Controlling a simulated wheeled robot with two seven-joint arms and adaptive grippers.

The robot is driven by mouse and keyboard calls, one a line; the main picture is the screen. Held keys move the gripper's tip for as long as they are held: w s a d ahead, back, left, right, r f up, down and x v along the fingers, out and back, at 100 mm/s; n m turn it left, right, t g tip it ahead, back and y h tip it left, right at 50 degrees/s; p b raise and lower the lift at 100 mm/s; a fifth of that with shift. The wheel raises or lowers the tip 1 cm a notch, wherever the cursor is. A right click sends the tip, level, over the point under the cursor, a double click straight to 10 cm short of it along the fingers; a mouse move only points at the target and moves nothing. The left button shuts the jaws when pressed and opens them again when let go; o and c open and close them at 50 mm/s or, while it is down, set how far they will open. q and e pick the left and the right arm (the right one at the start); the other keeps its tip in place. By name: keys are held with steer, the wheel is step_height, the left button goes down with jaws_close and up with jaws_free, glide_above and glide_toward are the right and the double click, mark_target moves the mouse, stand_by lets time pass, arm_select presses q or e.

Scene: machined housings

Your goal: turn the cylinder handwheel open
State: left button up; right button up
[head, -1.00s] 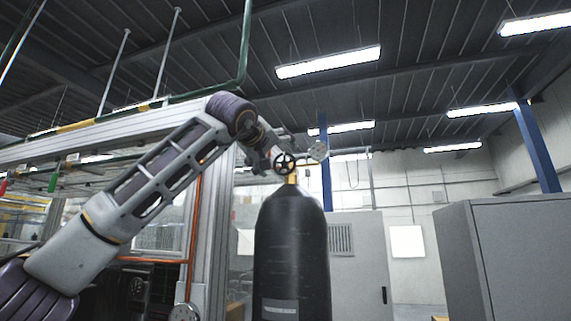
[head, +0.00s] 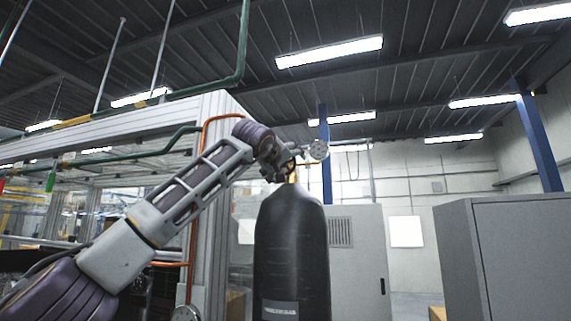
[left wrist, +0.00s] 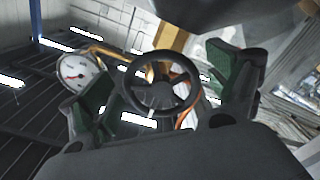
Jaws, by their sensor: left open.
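The gas cylinder (head: 291,245) is dark, tall and upright in the middle of the head view, with a brass valve (head: 292,174) on top. Its black spoked handwheel (left wrist: 160,84) shows in the middle of the left wrist view. In the head view my gripper hides most of the wheel. My left gripper (head: 283,166) is at the valve. In the left wrist view its green-padded fingers (left wrist: 165,88) are open, one on each side of the handwheel, with the wheel between them. I cannot tell whether a pad touches the rim. My right gripper is out of view.
A round gauge (head: 319,150) sits right of the valve and shows its white dial in the left wrist view (left wrist: 80,73). A framed machine enclosure (head: 215,130) stands at left.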

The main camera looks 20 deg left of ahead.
arm_select(q)
steer(key=shift+c, duration=0.3)
steer(key=c, duration=1)
